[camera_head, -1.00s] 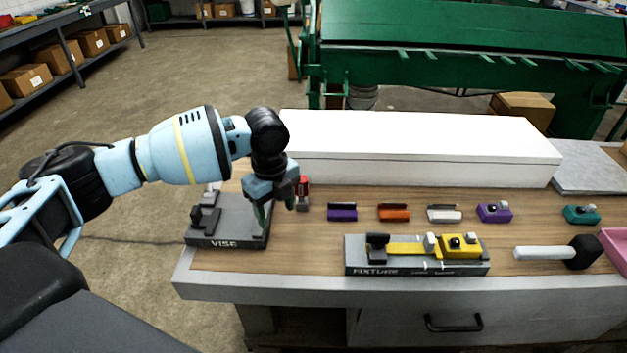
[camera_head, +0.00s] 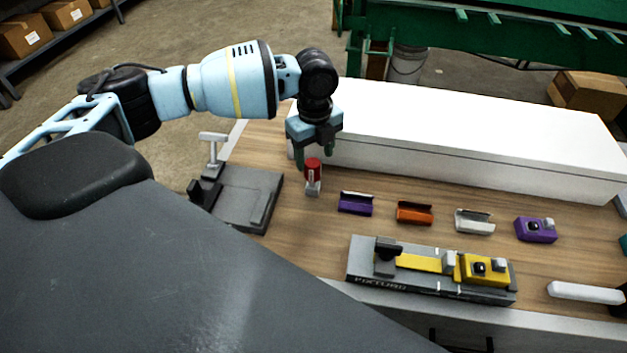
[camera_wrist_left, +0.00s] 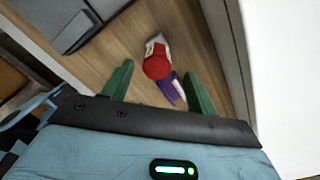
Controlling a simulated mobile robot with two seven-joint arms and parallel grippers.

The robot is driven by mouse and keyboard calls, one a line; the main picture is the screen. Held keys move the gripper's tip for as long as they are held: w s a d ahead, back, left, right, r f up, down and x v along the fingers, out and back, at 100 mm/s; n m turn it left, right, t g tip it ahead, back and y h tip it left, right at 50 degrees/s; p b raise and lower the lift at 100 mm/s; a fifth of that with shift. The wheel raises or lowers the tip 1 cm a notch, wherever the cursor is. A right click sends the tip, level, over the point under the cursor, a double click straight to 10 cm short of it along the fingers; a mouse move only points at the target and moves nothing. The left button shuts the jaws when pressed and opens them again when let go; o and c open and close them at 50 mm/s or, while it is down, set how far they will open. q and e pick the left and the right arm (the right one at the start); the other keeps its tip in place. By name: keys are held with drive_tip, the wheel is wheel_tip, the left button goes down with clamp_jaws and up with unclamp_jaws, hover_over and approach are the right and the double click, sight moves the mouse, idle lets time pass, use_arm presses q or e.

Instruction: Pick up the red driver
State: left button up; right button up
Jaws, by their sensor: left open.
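The red driver (camera_head: 313,172) stands upright on the wooden bench, right of the grey vise, with a red top and a pale grey lower part. My left gripper (camera_head: 315,160) is above and just behind it, pointing down. In the left wrist view the red driver (camera_wrist_left: 156,62) shows beyond and between the two green fingers of the open left gripper (camera_wrist_left: 158,85). Nothing is held between the fingers. My right gripper is not in view.
The vise (camera_head: 245,198) is left of the driver. Purple (camera_head: 355,204), orange (camera_head: 414,213) and white (camera_head: 474,221) holders lie to the right. A long white box (camera_head: 460,150) stands close behind. The fixture with a yellow block (camera_head: 485,270) is in front.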

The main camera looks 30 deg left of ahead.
sight(313, 172)
use_arm(q)
drive_tip(key=shift+w+f, duration=0.1)
drive_tip(key=shift+f, duration=0.45)
drive_tip(key=shift+s+a+f, duration=0.1)
drive_tip(key=shift+s+f, duration=0.05)
drive_tip(key=shift+f, duration=1.15)
drive_tip(key=shift+s+f, duration=0.1)
drive_tip(key=shift+f, duration=1.2)
drive_tip(key=c, duration=1.1)
